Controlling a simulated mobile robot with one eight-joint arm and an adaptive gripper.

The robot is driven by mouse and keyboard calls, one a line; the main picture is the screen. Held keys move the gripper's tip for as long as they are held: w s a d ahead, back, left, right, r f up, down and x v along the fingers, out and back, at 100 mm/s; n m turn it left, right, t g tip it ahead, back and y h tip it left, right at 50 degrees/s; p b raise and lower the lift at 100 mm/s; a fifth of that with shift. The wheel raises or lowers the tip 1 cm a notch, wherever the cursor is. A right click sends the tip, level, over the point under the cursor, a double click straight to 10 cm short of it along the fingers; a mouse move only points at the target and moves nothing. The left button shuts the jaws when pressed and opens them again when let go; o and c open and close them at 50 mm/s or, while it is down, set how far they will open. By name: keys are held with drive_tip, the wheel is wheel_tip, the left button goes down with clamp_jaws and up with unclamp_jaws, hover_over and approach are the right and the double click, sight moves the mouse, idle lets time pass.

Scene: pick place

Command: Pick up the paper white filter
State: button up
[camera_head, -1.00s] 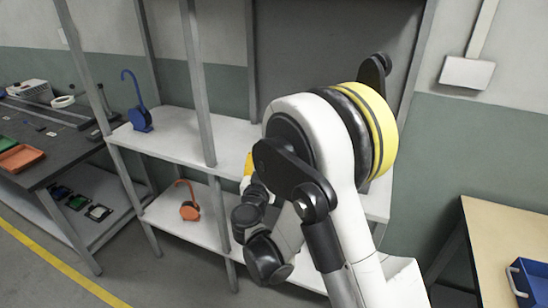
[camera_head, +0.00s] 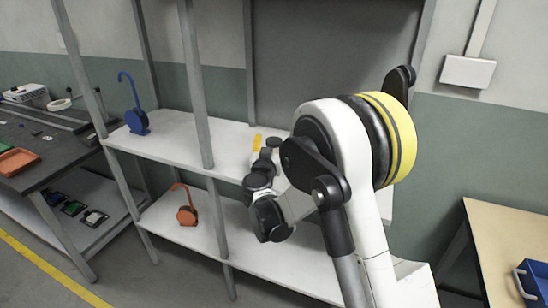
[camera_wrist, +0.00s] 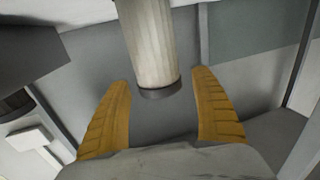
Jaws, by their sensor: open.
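The white paper filter (camera_wrist: 150,45) is a pale, pleated cylinder with a dark end cap in the wrist view. It comes in from the top edge, and its capped end lies in line with the gap between my fingertips. My gripper (camera_wrist: 162,80) is open, with one yellow ribbed finger on each side and visible space between each finger and the filter. In the head view one yellow finger of my gripper (camera_head: 257,143) shows over the upper shelf. The filter is not visible there, where my arm covers part of the shelf.
The white upper shelf (camera_head: 170,140) holds a blue hooked object (camera_head: 137,121) at left. An orange hooked object (camera_head: 186,216) stands on the lower shelf (camera_head: 207,240). Grey uprights (camera_head: 197,90) frame the shelves. A dark workbench (camera_head: 60,155) is at left, a wooden table (camera_head: 495,235) at right.

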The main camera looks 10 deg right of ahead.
drive_tip(key=c, duration=1.5)
